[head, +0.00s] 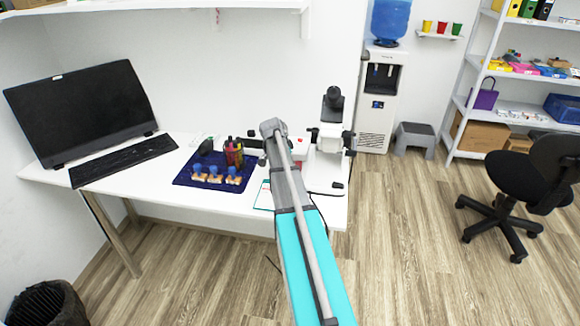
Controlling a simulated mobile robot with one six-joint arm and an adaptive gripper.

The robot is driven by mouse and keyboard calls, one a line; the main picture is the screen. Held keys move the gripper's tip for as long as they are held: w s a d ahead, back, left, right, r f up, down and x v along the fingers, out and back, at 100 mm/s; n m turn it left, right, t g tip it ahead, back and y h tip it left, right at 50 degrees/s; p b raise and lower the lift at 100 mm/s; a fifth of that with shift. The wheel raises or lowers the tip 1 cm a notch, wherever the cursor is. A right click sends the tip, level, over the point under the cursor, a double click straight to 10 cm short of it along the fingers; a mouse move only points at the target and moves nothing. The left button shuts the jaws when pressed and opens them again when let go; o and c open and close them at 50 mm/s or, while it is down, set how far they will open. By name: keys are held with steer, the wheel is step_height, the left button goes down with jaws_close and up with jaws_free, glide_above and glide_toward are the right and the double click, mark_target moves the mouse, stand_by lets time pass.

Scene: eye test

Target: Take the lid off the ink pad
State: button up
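I cannot make out an ink pad or its lid for certain in the head view. A small dark upright item (206,147) stands at the back of a dark blue mat (185,178) on the white desk; I cannot tell what it is. Small dark parts (254,145) show left of that end. Gripper fingers cannot be told apart there, nor anything held.
A red holder with pens (233,152) stands at the mat's back right. A monitor (82,112) and keyboard (124,160) fill the desk's left. A white and black device (332,128) stands right of my arm. An office chair (530,180) is far right.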

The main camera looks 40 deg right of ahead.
jaws_close()
stand_by(0.3)
steer(key=shift+r, duration=0.15)
step_height(320, 180, up, 3)
steer(key=p, duration=0.3)
steer(key=s+a+r+p, duration=0.7)
steer(key=s+r+p, duration=0.2)
steer(key=s, duration=0.3)
steer(key=shift+a+r+p, duration=0.15)
steer(key=shift+r+p, duration=0.2)
steer(key=shift+p, duration=0.15)
stand_by(0.3)
